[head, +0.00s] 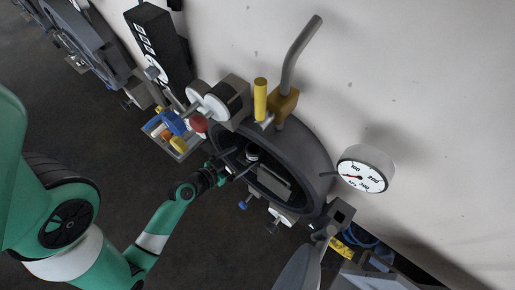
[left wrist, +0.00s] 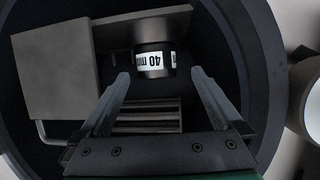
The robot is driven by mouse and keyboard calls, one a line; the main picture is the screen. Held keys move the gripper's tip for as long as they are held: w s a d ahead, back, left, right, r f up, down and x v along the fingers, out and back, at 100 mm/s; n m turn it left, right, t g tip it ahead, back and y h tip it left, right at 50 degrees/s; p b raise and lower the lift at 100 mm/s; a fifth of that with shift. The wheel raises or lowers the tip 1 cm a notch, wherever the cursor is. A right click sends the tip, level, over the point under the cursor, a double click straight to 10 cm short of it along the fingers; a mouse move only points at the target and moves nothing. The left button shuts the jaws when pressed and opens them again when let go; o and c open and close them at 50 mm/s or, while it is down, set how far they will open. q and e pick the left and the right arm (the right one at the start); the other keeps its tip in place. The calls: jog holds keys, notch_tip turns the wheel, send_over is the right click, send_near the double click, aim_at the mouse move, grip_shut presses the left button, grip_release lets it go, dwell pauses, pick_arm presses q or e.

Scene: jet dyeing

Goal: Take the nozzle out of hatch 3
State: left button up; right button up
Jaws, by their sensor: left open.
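The open round hatch (head: 318,160) is a dark grey ring on the pale vessel wall in the head view. The fingertips lie just short of the nozzle, one towards each side, with no visible contact. My left arm enters from the left in the head view. My right gripper is not seen.
A grey block (left wrist: 55,70) with a bent rod sits left of the nozzle inside the hatch. A pressure gauge (head: 363,170) is right of the hatch. A yellow-handled valve (head: 261,98) and pipe stand above. A small tray (head: 178,143) is to the left.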

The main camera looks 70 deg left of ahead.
aim_at(247, 153)
pick_arm(q)
jog(key=p+x, duration=0.1)
jog(key=x, duration=0.3)
jog(key=shift+w+a+r, duration=0.1)
jog(key=shift+w, duration=0.25)
jog(key=shift+d+f+p+x, duration=0.1)
jog(key=shift+d+p+x, duration=0.05)
jog(key=shift+x, duration=1.3)
jog(key=shift+d+f+p+x, duration=0.1)
jog(key=shift+p+x, duration=0.05)
jog(key=shift+x, duration=1.25)
grip_shut()
